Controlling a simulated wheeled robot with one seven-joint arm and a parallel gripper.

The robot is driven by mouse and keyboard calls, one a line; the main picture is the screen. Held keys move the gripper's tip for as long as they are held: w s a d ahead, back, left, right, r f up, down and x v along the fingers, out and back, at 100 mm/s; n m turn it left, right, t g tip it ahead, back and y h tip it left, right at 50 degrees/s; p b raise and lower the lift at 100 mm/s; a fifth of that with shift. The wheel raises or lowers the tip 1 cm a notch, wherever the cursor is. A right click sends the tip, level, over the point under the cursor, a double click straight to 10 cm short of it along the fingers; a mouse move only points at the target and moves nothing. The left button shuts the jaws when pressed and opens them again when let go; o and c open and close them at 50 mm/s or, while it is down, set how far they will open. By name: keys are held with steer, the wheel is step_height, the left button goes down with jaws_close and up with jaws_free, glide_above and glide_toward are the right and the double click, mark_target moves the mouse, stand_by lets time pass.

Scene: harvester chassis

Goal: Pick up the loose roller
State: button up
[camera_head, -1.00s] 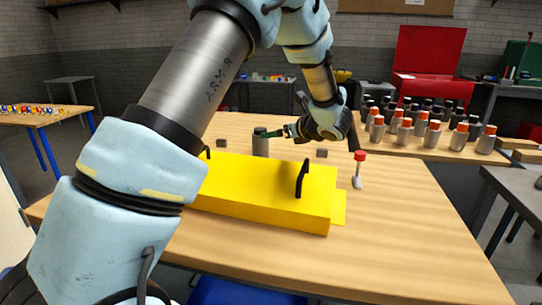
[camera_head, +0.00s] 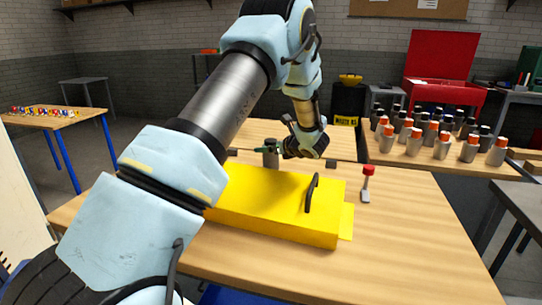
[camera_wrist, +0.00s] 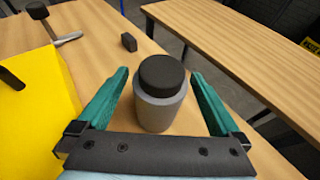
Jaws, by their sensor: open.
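The loose roller (camera_head: 271,158) is a grey cylinder with a black cap. It stands upright on the wooden table behind the yellow box. In the wrist view the roller (camera_wrist: 160,108) is in the middle, between the two green fingers. My gripper (camera_wrist: 160,76) is open, with one finger on each side of the roller. Gaps show between the fingers and the roller. In the head view my gripper (camera_head: 268,150) reaches the roller from the right, and its fingers are small there.
The yellow box (camera_head: 270,205) with black handles lies in front of the roller. A small dark block (camera_wrist: 128,42) is near the roller. Several capped rollers (camera_head: 440,145) stand on the right bench. The table's front right is clear.

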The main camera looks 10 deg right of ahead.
jaws_close()
stand_by(0.8)
steer(key=shift+r, duration=0.1)
